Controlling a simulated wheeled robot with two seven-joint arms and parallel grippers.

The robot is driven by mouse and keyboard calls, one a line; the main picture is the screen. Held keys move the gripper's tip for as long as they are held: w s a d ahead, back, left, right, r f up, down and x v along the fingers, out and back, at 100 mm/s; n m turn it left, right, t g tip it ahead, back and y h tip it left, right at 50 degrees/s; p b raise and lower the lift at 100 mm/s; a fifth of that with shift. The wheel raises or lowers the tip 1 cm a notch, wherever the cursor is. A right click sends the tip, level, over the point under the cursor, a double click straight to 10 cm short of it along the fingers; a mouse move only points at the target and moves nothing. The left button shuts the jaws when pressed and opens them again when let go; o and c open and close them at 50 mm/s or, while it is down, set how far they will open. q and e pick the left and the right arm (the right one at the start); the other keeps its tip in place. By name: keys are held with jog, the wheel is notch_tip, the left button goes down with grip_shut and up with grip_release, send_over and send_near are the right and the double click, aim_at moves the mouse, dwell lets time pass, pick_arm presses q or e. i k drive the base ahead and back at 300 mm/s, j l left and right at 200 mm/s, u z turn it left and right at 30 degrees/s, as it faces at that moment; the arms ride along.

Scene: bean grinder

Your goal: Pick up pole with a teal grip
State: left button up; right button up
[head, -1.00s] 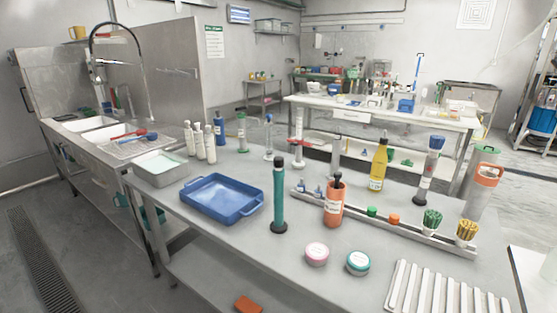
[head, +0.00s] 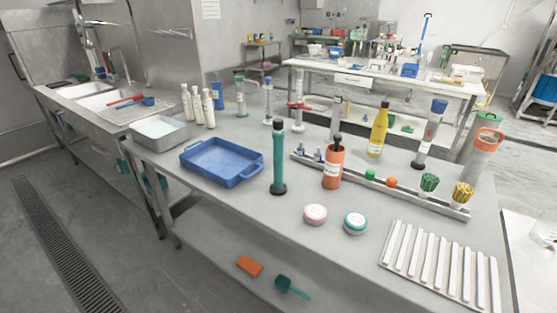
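A teal upright cylinder (head: 279,158) with a black top and a black round base stands on the near table (head: 240,215), right of the blue tray. It is the only upright pole-like thing with a teal surface that I see, and I cannot tell whether the teal part is a grip. Neither of my grippers is in the head view, and nothing touches the cylinder.
A blue tray (head: 222,178) lies left of the cylinder. An orange container (head: 333,170), a rail with small items and a white slatted rack (head: 440,265) are to the right. Two round tins (head: 315,214) stand in front. An orange block (head: 249,265) and a teal scoop (head: 290,286) lie below.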

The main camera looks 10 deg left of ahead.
aim_at(277, 188)
jog(key=i+j+z, duration=0.1)
jog(key=j+z, duration=0.2)
jog(key=j, duration=0.2)
jog(key=j+z, duration=0.3)
jog(key=j, duration=0.2)
jog(key=j+z, duration=0.3)
jog(key=j, duration=0.25)
jog(key=j+z, duration=0.3)
jog(key=j, duration=0.25)
jog(key=k+j+z, duration=0.1)
jog(key=j+z, duration=0.2)
jog(key=j, duration=0.2)
jog(key=k+j+z, duration=0.15)
jog(key=j+z, duration=0.15)
jog(key=j, duration=0.15)
jog(key=k+j+z, duration=0.3)
jog(key=j, duration=0.15)
jog(key=k+j+z, duration=0.15)
jog(key=j+z, duration=0.15)
jog(key=j, duration=0.15)
